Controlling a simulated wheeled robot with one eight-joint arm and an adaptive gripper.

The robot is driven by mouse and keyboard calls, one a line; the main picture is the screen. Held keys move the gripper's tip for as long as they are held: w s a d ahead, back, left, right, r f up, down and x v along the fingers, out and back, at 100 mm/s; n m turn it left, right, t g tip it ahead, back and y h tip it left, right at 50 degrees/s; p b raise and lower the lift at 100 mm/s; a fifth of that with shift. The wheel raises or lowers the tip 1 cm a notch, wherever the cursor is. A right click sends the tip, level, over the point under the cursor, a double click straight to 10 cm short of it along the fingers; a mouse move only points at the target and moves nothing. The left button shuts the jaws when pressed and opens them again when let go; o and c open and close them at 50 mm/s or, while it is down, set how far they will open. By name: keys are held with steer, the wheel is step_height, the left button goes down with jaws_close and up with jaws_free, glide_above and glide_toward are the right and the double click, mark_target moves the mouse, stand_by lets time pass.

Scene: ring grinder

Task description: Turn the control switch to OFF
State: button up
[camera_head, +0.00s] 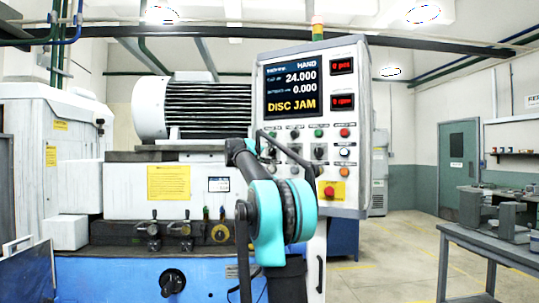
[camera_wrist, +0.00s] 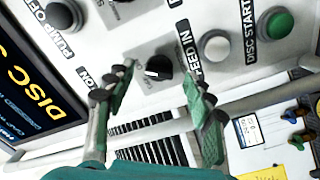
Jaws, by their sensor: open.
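The control panel (camera_head: 360,152) carries a screen (camera_head: 290,91) that reads "DISC JAM". In the wrist view, a black rotary switch (camera_wrist: 159,67) with a white pointer mark sits on the panel face; the pointer is toward the picture's left. The small lettering around it is too blurred to read, so I cannot tell its setting by label. My gripper (camera_wrist: 155,82) is open, with one green-padded finger on each side of this switch. I cannot tell whether either finger touches it. In the head view, my arm covers part of the panel's lower left and my fingers are not clear.
A red emergency stop (camera_head: 329,192) is low on the panel. The grinder (camera_head: 120,190) stands left; a grey workbench (camera_head: 480,243) stands right, with open floor between.

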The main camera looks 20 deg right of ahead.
steer(key=shift+x, duration=1)
steer(key=c, duration=1.1)
